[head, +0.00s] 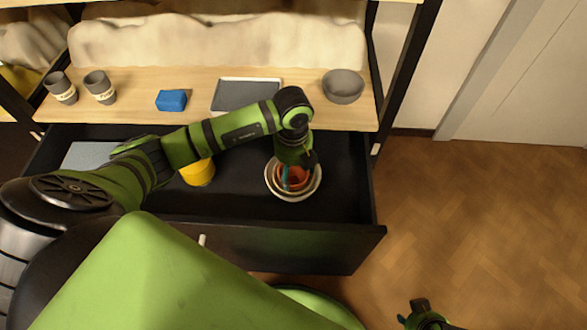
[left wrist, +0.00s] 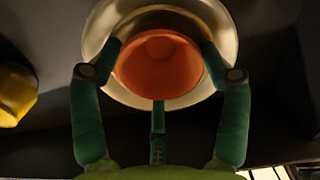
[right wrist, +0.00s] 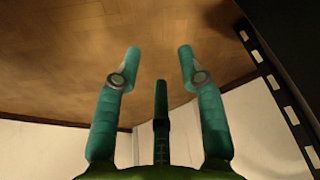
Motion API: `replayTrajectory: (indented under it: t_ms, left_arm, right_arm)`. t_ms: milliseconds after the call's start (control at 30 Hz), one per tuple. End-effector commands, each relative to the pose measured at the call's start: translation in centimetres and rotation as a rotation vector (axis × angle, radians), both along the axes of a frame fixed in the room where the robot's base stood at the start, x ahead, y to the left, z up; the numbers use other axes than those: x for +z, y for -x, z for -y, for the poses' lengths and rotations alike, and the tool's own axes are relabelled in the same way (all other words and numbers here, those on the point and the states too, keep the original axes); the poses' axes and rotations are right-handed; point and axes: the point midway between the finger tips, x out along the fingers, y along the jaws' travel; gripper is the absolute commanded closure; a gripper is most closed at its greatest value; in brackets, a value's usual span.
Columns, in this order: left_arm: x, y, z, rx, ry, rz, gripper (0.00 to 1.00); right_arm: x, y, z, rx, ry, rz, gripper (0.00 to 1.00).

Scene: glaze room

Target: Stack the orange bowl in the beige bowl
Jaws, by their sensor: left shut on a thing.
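The orange bowl (head: 295,183) is between the fingers of my left gripper (head: 293,176), inside or just over the pale beige bowl (head: 271,188) in the open drawer. In the left wrist view my left gripper (left wrist: 161,55) is shut on the orange bowl (left wrist: 160,72), a finger at each side. The beige bowl (left wrist: 222,28) surrounds it there, its rim showing all round the top and sides. I cannot tell whether the orange bowl touches its inside. My right gripper (right wrist: 157,62) is open and empty over the floor, and part of it shows in the head view (head: 425,316).
The black drawer (head: 345,200) also holds a yellow object (head: 198,173) and a light grey flat item (head: 88,156). On the shelf above stand two grey cups (head: 100,87), a blue block (head: 171,100), a dark tray (head: 246,95) and a grey bowl (head: 343,86). The floor right is clear.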

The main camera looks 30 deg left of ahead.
Motion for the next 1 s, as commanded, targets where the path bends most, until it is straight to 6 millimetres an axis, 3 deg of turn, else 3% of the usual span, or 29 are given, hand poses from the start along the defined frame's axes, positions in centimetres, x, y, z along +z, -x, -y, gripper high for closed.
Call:
replayTrajectory:
  t_ms: [900, 933, 967, 1000]
  left_arm:
    - [-1.7, 0.3, 0.2, -0.001, 0.002, -0.006, 0.65]
    - [-1.7, 0.3, 0.2, -0.001, 0.002, -0.007, 0.16]
    - [-1.7, 0.3, 0.2, -0.001, 0.002, -0.007, 0.04]
    - [-1.7, 0.3, 0.2, -0.001, 0.001, -0.008, 0.00]
  right_arm:
    - [2.0, -0.3, 0.0, -0.004, -0.002, 0.016, 0.60]
    - [2.0, -0.3, 0.0, -0.004, -0.002, 0.016, 0.60]
    - [1.9, -0.3, 0.0, -0.004, -0.002, 0.016, 0.60]
    - [1.9, -0.2, 0.0, -0.004, -0.002, 0.014, 0.60]
